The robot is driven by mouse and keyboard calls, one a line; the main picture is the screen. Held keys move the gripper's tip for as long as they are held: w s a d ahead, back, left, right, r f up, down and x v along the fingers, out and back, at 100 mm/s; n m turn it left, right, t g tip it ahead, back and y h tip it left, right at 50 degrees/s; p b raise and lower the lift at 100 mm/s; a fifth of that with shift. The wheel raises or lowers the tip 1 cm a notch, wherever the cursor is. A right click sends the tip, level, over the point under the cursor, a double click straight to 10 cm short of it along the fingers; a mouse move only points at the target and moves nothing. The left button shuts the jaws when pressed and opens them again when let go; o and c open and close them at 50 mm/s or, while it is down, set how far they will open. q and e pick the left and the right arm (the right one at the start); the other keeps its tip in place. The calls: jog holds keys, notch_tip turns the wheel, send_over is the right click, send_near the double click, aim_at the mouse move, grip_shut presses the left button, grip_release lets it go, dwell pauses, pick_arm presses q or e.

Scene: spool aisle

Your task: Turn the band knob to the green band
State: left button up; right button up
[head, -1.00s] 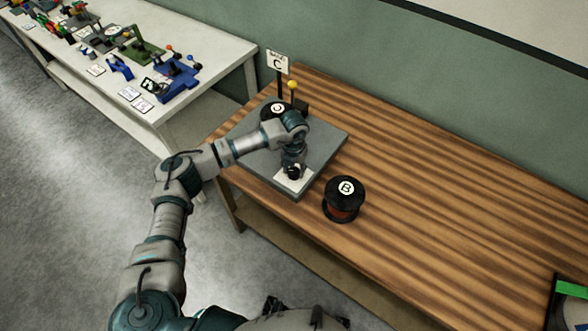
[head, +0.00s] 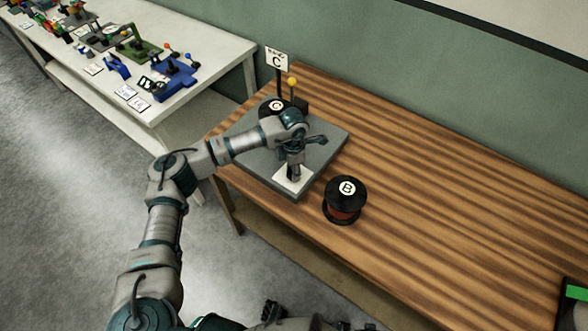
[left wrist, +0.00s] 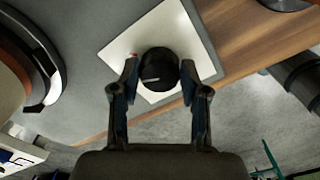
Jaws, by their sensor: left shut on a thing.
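The band knob (left wrist: 158,66) is a round black knob with a short white line on its top. It stands on a white plate (left wrist: 195,50), also seen in the head view (head: 291,182), on a grey board (head: 325,147). My left gripper (head: 293,172) points down over the plate, its two fingers (left wrist: 159,80) shut on the knob from both sides. In the left wrist view the white line lies toward the left finger. A small reddish mark shows on the plate beside that finger. I cannot make out a green band. In the head view the gripper hides the knob.
Spool B (head: 345,200) stands on the wooden bench (head: 450,190) just right of the board. Spool C (head: 272,107) sits at the board's back, by a sign (head: 277,61) and a yellow ball-topped post (head: 292,82). A green-barred dark object (head: 575,292) is at lower right.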

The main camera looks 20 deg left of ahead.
pick_arm(q)
jog(key=shift+a+r+m+b, duration=0.1)
jog(key=shift+m+b, duration=0.2)
jog(key=shift+m, duration=0.9)
pick_arm(e)
jog(key=shift+w+r, duration=0.4)
jog(key=shift+r, duration=0.45)
jog(key=shift+w+a+r, duration=0.1)
pick_arm(q)
jog(key=o, duration=1.1)
jog(key=shift+o, duration=0.2)
notch_tip(320, 180, up, 12)
jog(key=shift+w, duration=0.1)
